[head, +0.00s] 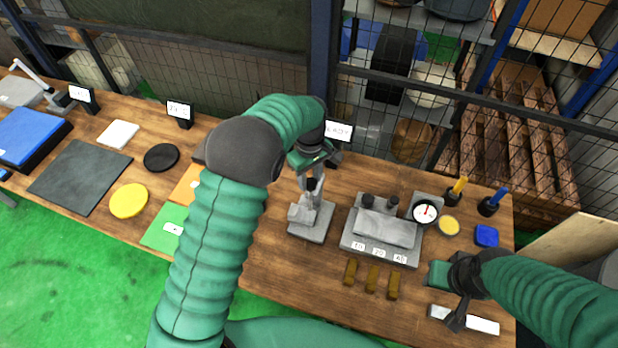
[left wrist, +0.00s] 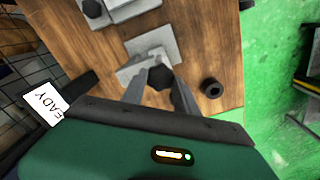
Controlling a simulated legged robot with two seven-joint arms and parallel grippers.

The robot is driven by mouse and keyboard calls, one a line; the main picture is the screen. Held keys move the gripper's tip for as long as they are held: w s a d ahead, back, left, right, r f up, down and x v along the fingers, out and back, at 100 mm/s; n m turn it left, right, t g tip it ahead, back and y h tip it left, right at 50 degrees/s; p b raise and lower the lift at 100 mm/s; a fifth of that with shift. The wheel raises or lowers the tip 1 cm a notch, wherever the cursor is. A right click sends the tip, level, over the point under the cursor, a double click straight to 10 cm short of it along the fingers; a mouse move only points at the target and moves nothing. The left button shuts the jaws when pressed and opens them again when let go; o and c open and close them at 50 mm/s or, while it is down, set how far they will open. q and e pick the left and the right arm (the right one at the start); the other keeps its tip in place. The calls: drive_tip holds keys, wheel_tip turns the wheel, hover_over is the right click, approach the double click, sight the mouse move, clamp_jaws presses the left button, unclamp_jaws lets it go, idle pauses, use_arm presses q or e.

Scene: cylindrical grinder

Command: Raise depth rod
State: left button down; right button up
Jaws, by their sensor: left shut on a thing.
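A small grey stand (head: 310,222) with a raised block and an upright part sits mid-table. The depth rod seems to be its upright part, with a dark knob (head: 312,184) on top. My left gripper (head: 313,176) is above the stand, shut on that knob. In the left wrist view the fingers of my left gripper (left wrist: 165,84) close around the dark knob (left wrist: 160,76), with the grey stand (left wrist: 150,46) beneath. The rod's lower end is hard to see. My right gripper (head: 458,300) hangs over the table's right front; its finger gap is unclear.
A grey fixture (head: 381,237) with numbered labels and a dial gauge (head: 425,211) stand right of the stand. Several brass blocks (head: 372,278) lie in front. A white bar (head: 482,325) lies near my right gripper. A black cylinder (left wrist: 211,88) shows in the left wrist view.

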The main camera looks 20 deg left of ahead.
use_arm(q)
drive_tip(key=shift+d+r, duration=0.15)
drive_tip(key=shift+r, duration=0.05)
drive_tip(key=c, duration=1.3)
unclamp_jaws()
drive_tip(key=shift+o, duration=1.3)
drive_tip(key=shift+r, duration=0.1)
drive_tip(key=shift+o, duration=0.5)
drive_tip(key=shift+s+d, duration=0.1)
drive_tip(key=shift+d, duration=0.05)
drive_tip(key=shift+r, duration=0.15)
wheel_tip(320, 180, up, 16)
drive_tip(key=b, duration=0.2)
drive_tip(key=shift+r+b, duration=0.25)
drive_tip(key=shift+b, duration=0.05)
use_arm(e)
drive_tip(key=shift+s+d+f, duration=0.1)
drive_tip(key=shift+d+f, duration=0.05)
drive_tip(key=shift+f, duration=0.5)
drive_tip(key=shift+s+d+f, duration=0.1)
drive_tip(key=shift+f, duration=0.5)
